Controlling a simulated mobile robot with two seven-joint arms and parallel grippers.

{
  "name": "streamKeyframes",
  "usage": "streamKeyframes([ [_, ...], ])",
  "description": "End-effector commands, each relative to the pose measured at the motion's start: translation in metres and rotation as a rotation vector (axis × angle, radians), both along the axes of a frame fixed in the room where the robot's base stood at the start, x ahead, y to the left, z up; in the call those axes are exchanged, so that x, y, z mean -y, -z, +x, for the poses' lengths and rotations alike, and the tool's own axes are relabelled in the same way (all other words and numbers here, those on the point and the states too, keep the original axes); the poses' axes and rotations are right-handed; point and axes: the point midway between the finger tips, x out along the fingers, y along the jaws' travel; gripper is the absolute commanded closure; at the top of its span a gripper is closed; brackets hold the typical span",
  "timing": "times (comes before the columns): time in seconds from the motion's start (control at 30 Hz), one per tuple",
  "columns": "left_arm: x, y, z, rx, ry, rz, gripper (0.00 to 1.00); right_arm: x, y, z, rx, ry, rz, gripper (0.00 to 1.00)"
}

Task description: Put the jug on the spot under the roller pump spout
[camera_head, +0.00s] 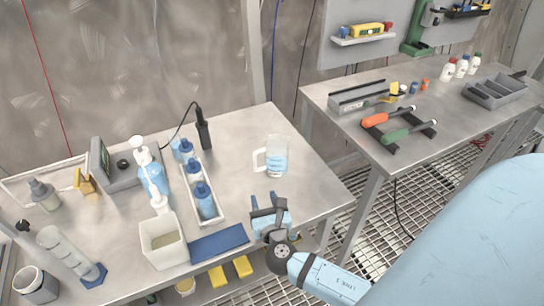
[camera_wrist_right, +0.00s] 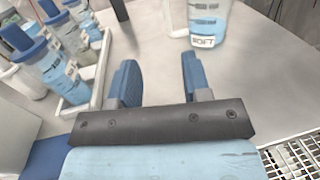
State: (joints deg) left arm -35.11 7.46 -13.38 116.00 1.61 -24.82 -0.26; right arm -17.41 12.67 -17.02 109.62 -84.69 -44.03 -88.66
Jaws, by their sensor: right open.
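The jug (camera_head: 276,161) is clear, with a handle on its left side and blue liquid inside. It stands upright on the left steel table (camera_head: 330,199), near its right side, and shows at the top of the right wrist view (camera_wrist_right: 209,20). My right gripper (camera_head: 267,204) is open and empty over the front edge of the table, short of the jug and apart from it. Its two blue fingers show in the wrist view (camera_wrist_right: 160,80). A grey boxy device with a dial (camera_head: 122,164), possibly the roller pump, stands at the left; I cannot make out its spout or spot. My left gripper is not in view.
A white rack (camera_head: 220,211) of blue-capped bottles stands left of the jug. Pump bottles (camera_head: 152,177), a white bin (camera_head: 163,241) and a blue mat (camera_head: 219,243) are farther left and forward. A second table (camera_head: 440,139) with tools is at right. Table around the jug is clear.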

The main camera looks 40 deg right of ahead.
Motion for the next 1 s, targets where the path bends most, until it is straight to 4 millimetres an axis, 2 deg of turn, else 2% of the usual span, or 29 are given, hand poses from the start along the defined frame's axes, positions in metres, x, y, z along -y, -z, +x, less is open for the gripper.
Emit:
streamKeyframes([
  [0.07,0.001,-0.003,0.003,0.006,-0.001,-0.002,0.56,0.006,0.001,0.004,-0.004,0.018,0.003,0.56],
  [0.2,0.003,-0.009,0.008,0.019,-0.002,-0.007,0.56,0.016,-0.001,0.027,-0.001,0.019,0.002,0.56],
  [0.4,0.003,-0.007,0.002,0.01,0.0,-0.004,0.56,0.032,0.0,0.061,-0.002,0.017,0.003,0.56],
  [0.67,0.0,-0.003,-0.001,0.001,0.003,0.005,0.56,0.041,0.0,0.08,-0.002,0.014,0.002,0.56],
  [1.0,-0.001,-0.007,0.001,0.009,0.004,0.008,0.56,0.063,-0.003,0.118,-0.004,0.015,0.002,0.56],
])
